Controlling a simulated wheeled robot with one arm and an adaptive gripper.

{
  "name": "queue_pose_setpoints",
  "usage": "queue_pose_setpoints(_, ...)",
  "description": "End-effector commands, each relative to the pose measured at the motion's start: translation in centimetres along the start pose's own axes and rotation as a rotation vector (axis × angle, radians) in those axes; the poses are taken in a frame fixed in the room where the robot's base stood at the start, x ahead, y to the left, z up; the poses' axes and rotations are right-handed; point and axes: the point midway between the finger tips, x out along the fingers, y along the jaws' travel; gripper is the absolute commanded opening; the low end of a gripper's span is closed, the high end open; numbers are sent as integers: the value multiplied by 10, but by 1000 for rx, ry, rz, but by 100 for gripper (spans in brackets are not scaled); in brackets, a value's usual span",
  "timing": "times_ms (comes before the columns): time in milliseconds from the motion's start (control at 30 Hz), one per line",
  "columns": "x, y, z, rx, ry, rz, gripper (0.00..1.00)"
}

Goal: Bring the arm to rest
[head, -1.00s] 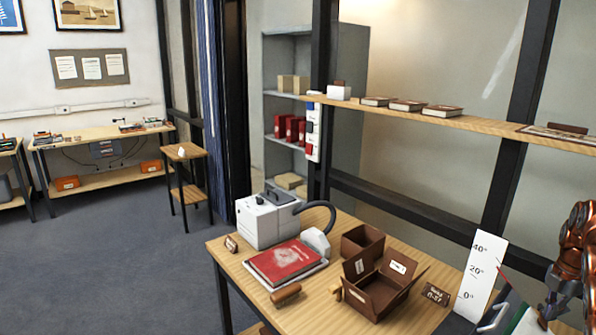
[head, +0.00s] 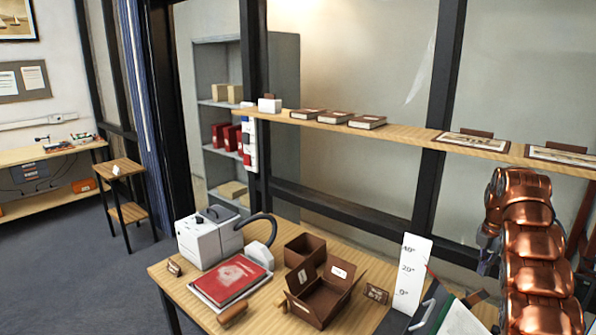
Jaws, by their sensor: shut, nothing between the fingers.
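My copper arm (head: 535,240) stands at the right of the head view, in front of the table's right part. My gripper (head: 487,264) hangs at the arm's left side, pointing down, small and dark. It is shut and empty, apart from the things on the table. An open brown archival box (head: 318,303) with raised flaps sits on the wooden table (head: 180,287), well left of the gripper. A second brown box (head: 305,250) stands behind it.
A red book (head: 231,281) lies beside a white machine (head: 208,240) with a dark hose. A white angle scale (head: 411,268) stands upright left of the arm. A wall shelf (head: 400,137) with books and framed pictures runs behind.

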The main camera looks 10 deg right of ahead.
Motion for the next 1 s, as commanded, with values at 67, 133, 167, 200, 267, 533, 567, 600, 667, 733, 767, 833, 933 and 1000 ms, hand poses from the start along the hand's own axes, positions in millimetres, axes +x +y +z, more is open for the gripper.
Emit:
queue_pose_setpoints(67,-5,1,0,-1,1,0,0)
queue_pose_setpoints(133,-4,1,1,-1,2,-1,0)
queue_pose_setpoints(167,-4,1,1,-1,1,-1,0)
queue_pose_setpoints(200,-4,1,1,-1,1,-1,0)
queue_pose_setpoints(267,-4,1,1,-1,1,-1,0)
queue_pose_setpoints(533,-10,4,-7,30,-6,-11,0)
queue_pose_setpoints(567,-12,6,-10,43,-8,-15,0)
queue_pose_setpoints(600,-15,7,-15,68,-10,-23,0)
queue_pose_setpoints(667,-20,10,-25,112,-14,-36,0)
queue_pose_setpoints(733,-29,12,-37,172,-26,-46,0)
queue_pose_setpoints(767,-31,13,-42,200,-29,-52,0)
queue_pose_setpoints(833,-39,15,-56,261,-39,-60,0)
queue_pose_setpoints(933,-49,16,-76,348,-51,-75,0)
queue_pose_setpoints(1000,-56,15,-91,410,-61,-82,0)
